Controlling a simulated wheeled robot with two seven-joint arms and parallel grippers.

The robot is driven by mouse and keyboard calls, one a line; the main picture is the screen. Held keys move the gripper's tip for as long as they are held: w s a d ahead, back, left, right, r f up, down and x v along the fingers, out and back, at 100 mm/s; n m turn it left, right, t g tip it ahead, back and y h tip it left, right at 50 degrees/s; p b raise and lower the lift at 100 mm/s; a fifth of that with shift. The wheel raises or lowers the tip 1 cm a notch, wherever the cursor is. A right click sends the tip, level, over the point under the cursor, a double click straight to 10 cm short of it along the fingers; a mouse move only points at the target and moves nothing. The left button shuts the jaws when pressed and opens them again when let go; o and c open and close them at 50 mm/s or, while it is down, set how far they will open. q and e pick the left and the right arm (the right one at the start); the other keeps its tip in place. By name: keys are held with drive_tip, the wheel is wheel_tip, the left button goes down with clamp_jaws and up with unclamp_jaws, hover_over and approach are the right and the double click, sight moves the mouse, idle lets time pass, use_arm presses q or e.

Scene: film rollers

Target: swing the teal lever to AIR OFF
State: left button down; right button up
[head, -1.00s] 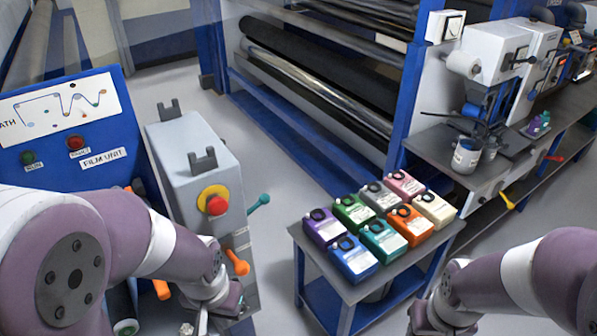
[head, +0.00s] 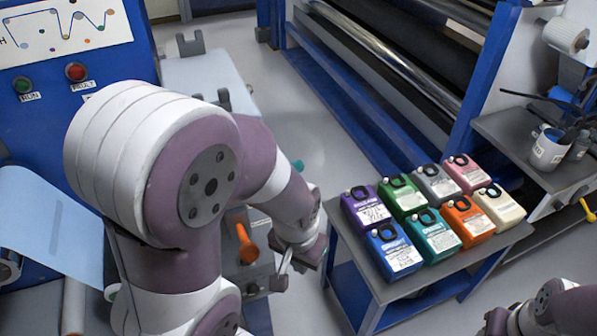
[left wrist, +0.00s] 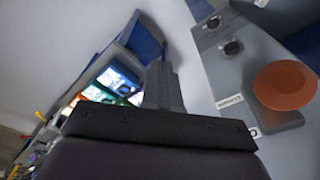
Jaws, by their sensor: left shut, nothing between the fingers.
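The teal lever (head: 298,166) shows only as a small teal tip behind my left arm; its shaft and pivot are hidden. No AIR OFF mark can be read. My left gripper (head: 281,278) is shut and empty, below the teal tip in the picture and right of the orange lever (head: 245,243). In the left wrist view its shut fingers (left wrist: 164,85) point towards open space, with a grey panel (left wrist: 240,75) at right; I cannot make out the teal lever there. My right gripper (head: 496,322) is partly in view at the bottom right.
A blue-framed table (head: 385,310) with several coloured jugs stands right of my left gripper. A round orange-red knob (left wrist: 285,85) is close on the panel at right in the left wrist view. The grey machine top (head: 205,75) and blue film unit panel (head: 120,50) lie behind my arm.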

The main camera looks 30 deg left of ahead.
use_arm(q)
wheel_tip(320, 180, down, 4)
drive_tip(key=b, duration=0.2)
drive_tip(key=w+a+r+n+t+p, duration=0.1)
drive_tip(key=w+a+r+n+p, duration=0.3)
drive_tip(key=w, duration=0.9)
drive_tip(key=w+a+r+n+y+b, duration=0.1)
drive_tip(key=w+a+r+n+y, duration=0.1)
drive_tip(key=w+a+r+n, duration=0.4)
drive_tip(key=w+a+r, duration=0.3)
drive_tip(key=w+r, duration=0.1)
drive_tip(key=r, duration=0.1)
drive_tip(key=shift+w+a+r+t+y, duration=0.15)
drive_tip(key=shift+t+y, duration=0.15)
drive_tip(key=shift+t, duration=0.1)
use_arm(e)
drive_tip(key=shift+w+f, duration=0.25)
drive_tip(key=shift+f, duration=0.45)
